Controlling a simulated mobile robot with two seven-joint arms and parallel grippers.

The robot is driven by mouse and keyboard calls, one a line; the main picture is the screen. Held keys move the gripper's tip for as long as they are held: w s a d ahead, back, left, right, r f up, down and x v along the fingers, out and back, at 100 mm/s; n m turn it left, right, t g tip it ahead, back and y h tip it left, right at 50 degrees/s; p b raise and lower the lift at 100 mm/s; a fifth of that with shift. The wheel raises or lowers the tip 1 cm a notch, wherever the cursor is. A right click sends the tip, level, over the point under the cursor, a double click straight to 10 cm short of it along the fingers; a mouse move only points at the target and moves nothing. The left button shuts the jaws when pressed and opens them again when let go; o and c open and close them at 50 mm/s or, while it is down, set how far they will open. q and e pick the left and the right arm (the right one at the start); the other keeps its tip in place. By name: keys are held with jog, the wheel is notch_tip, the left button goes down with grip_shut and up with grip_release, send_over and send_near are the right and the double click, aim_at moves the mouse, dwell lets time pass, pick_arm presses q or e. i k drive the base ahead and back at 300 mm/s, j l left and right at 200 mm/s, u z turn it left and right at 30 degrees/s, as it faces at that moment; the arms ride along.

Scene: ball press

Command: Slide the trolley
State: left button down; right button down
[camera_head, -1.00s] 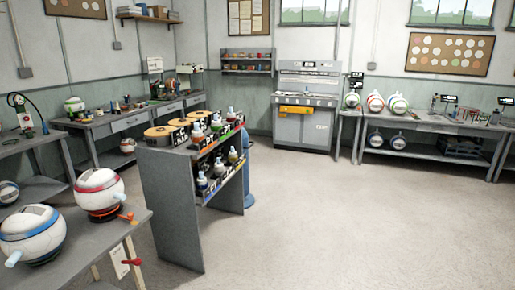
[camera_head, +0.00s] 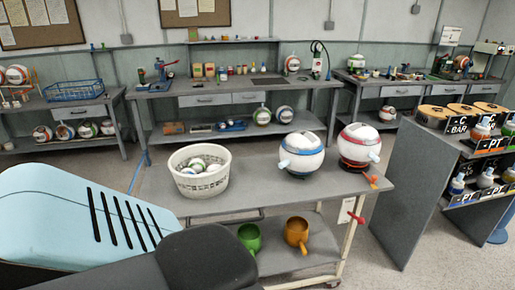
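A grey trolley (camera_head: 236,203) stands in front of me, with a flat top, a lower shelf (camera_head: 282,262) and pale legs. A green cup (camera_head: 250,238) and an orange cup (camera_head: 296,233) are on the lower shelf. The trolley's left part is hidden behind my light blue and black arm parts. Neither gripper is in view.
A grey rack (camera_head: 412,190) with labelled bottles stands close on the right, with a strip of floor between it and the trolley. Workbenches (camera_head: 240,88) line the back wall, one with a blue crate (camera_head: 75,91). Open floor (camera_head: 370,262) shows at the lower right.

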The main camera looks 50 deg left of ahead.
aim_at(255, 182)
jog(key=u, duration=1.6)
jog(key=i+l+z, duration=0.1)
jog(key=i+z, duration=0.4)
jog(key=k, duration=0.1)
